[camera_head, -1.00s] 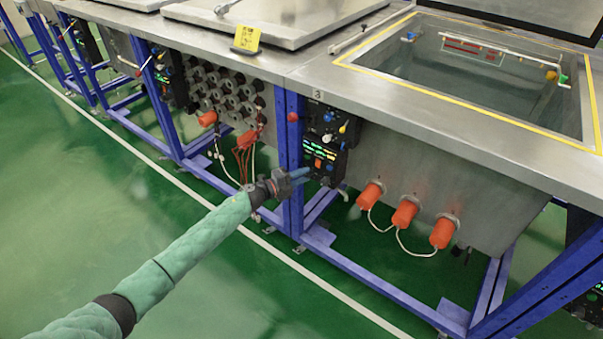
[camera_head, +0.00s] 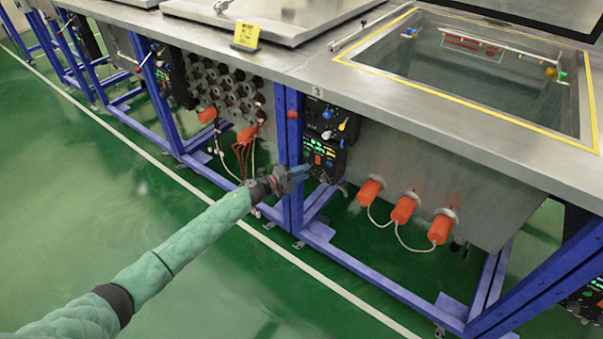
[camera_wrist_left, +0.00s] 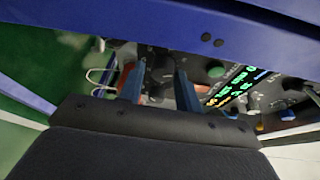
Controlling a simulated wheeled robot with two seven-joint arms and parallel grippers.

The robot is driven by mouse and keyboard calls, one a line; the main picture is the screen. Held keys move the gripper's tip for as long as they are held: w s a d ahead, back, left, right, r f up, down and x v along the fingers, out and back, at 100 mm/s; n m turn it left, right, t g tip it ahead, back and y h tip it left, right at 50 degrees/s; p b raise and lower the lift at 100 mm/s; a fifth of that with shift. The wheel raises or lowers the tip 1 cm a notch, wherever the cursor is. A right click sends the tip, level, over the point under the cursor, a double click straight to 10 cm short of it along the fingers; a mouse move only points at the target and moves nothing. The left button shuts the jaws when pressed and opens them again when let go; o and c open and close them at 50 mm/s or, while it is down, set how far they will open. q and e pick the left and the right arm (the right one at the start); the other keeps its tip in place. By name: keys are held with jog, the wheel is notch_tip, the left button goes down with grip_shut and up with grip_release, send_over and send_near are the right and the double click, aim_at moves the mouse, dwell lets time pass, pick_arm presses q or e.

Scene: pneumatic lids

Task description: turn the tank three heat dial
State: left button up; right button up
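The tank three control panel (camera_head: 326,134) is a black box under the counter, beside a blue post, with lit green readouts and several small knobs. A "3" label (camera_head: 317,91) is on the counter edge above it. My left gripper (camera_head: 302,173) is at the panel's lower left, blue fingertips toward it. In the left wrist view the two fingers (camera_wrist_left: 158,90) are apart, with dark panel parts visible between them; nothing is clearly held. The panel's lit readout (camera_wrist_left: 232,85) shows to their right. I cannot tell which knob is the heat dial. My right gripper is out of view.
A blue post (camera_head: 289,155) stands immediately left of the panel, close to my gripper. Orange plugs (camera_head: 403,209) with white cables project from the tank wall on the right. The counter edge (camera_head: 450,143) overhangs the panel. The green floor in front is clear.

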pick_arm(q)
jog(key=v, duration=0.7)
jog(key=shift+s+a, duration=0.2)
jog(key=shift+a, duration=0.15)
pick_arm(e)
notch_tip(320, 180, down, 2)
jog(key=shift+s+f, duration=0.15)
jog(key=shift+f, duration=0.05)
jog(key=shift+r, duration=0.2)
